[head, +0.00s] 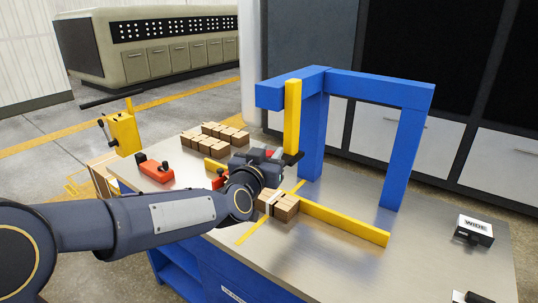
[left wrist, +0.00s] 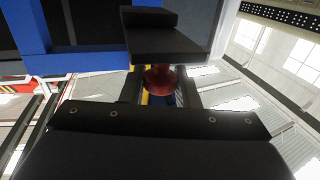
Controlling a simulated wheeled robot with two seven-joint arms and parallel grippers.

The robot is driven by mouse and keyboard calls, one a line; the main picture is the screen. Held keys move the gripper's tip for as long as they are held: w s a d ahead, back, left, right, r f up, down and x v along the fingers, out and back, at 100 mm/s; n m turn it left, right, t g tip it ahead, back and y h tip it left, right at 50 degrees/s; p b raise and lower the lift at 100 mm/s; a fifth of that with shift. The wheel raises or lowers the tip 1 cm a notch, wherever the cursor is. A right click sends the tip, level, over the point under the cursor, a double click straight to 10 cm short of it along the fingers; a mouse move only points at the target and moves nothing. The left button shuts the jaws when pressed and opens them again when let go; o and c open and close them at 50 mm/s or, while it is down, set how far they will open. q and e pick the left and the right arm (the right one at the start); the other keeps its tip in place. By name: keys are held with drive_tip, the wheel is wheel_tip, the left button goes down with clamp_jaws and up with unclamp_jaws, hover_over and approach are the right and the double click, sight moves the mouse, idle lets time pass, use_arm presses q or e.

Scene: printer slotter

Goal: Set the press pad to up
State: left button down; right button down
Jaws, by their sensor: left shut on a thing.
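The press is a blue frame (head: 378,87) with a yellow upright bar (head: 293,115) at its left end. The black press pad (head: 293,158) sits at the bottom of that bar, above the table. My left gripper (head: 268,157) is just left of the pad. In the left wrist view, my left gripper (left wrist: 158,85) is shut on a red round knob (left wrist: 158,79). A dark block (left wrist: 165,40), which looks like the pad, is just beyond the knob. The knob is mostly hidden in the head view. My right gripper is not in view.
A strapped bundle of brown boxes (head: 279,205) lies on the table by a yellow rail (head: 345,223). More brown boxes (head: 215,139) and a red device (head: 154,169) are at the left. A box marked WIDE (head: 474,231) is at the right. The front right table is mostly clear.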

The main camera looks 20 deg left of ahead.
use_arm(q)
drive_tip(key=shift+r, duration=0.45)
drive_tip(key=c, duration=1.2)
unclamp_jaws()
drive_tip(key=shift+o, duration=0.4)
drive_tip(key=shift+f, duration=0.15)
drive_tip(key=shift+s, duration=0.1)
drive_tip(key=s, duration=0.7)
drive_tip(key=shift+s+a, duration=0.3)
drive_tip(key=shift+a, duration=0.05)
